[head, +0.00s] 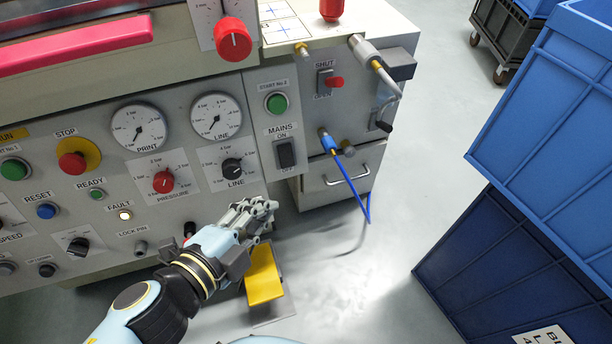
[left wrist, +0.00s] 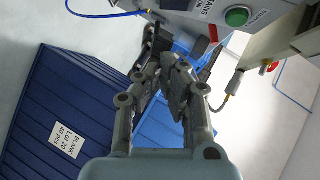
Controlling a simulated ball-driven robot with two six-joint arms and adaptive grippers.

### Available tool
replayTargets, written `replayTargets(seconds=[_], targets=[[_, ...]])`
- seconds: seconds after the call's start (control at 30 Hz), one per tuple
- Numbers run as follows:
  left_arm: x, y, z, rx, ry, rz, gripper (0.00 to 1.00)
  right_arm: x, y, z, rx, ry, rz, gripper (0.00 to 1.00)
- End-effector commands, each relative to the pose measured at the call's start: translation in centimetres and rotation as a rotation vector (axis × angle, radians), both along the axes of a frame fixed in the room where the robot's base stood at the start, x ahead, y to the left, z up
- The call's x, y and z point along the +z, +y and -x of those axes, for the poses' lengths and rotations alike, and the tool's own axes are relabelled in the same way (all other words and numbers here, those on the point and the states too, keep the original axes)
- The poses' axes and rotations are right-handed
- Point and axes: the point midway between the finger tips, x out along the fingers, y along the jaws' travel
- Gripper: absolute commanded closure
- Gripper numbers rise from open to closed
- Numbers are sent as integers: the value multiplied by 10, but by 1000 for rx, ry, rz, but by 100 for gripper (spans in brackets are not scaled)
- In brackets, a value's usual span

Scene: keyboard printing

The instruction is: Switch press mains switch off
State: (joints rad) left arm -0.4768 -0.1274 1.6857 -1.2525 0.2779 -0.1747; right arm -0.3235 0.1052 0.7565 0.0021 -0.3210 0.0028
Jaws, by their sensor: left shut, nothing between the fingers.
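The mains switch (head: 286,153) is a black rocker on the grey machine panel, between the ON label above and the OFF label below. I cannot tell which end is pressed in. My left gripper (head: 264,207) is shut and empty. In the head view it is below the switch and slightly left of it, in front of the panel's lower edge, and appears apart from the switch. In the left wrist view the gripper's fingers (left wrist: 166,62) come together, with part of the MAINS label (left wrist: 208,10) at the top edge. The rocker is not clear there. My right gripper is not in view.
A green start button (head: 277,103) is above the switch, and the LINE knob (head: 232,166) is to its left. A blue hose (head: 367,208) hangs at the right. A yellow pedal (head: 264,275) is below the gripper. Blue crates (head: 520,265) stand at the right, with clear floor between.

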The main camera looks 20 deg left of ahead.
Motion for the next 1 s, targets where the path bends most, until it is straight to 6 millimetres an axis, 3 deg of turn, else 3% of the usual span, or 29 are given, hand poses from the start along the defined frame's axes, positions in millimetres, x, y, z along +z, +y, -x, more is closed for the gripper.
replayTargets(seconds=[0.47, 1.0], targets=[[2, -2, -8, -6, -11, -9, 100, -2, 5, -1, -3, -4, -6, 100], [-37, -21, -99, -7, -8, -9, 100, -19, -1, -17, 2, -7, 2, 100]])
